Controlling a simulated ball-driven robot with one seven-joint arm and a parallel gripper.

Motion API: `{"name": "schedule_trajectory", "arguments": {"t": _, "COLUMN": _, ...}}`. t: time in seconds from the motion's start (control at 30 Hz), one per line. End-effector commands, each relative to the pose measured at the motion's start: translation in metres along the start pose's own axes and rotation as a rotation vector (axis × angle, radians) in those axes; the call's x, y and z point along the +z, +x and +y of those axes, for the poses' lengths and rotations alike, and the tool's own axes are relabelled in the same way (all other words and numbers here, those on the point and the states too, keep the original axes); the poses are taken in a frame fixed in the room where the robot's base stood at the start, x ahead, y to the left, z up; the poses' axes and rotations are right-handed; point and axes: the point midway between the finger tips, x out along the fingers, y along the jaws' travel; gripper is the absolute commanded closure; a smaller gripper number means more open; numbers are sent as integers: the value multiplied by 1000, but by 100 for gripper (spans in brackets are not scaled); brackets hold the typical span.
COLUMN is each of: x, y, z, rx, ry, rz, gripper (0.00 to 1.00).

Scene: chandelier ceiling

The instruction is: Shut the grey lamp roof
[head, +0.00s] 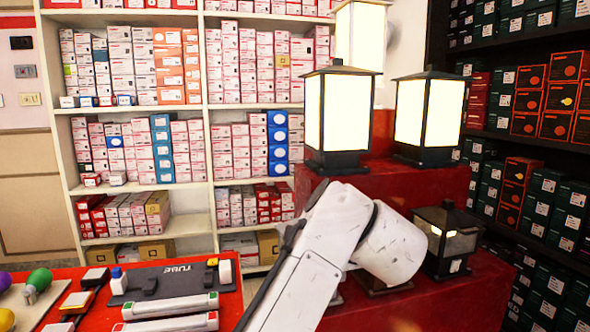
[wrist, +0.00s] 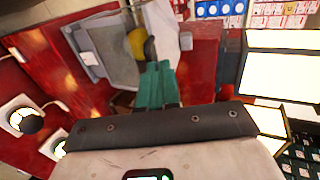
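In the wrist view a grey lamp (wrist: 112,48) stands on the red surface, seen close up and at a slant. A yellow bulb-like part (wrist: 137,44) shows inside its grey frame, so its inside is exposed. A grey flap-like piece (wrist: 87,52) lies along its left side; I cannot tell whether this is the roof or the base. My gripper (wrist: 153,66) has teal fingers close together, with no gap clear between them. Their tips overlap the lamp in the picture; contact is unclear. In the head view my white arm hides the gripper and most of this lamp.
Two lit lanterns (head: 337,112) (head: 428,112) stand on the red stepped stand (head: 400,182). A dark lantern (head: 446,240) stands lower right of my arm. A red table (head: 92,283) with tools and bulbs is at left. Shelves of boxes line the back and right.

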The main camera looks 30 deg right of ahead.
Motion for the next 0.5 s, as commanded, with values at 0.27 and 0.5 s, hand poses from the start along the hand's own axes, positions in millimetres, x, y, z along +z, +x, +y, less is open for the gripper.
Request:
{"name": "schedule_trajectory", "arguments": {"t": 0.27, "x": -1, "y": 9, "z": 34, "rx": -134, "ry": 0, "rz": 1, "gripper": 100}}
{"name": "schedule_trajectory", "arguments": {"t": 0.5, "x": -1, "y": 11, "z": 43, "rx": -204, "ry": 0, "rz": 1, "gripper": 100}}
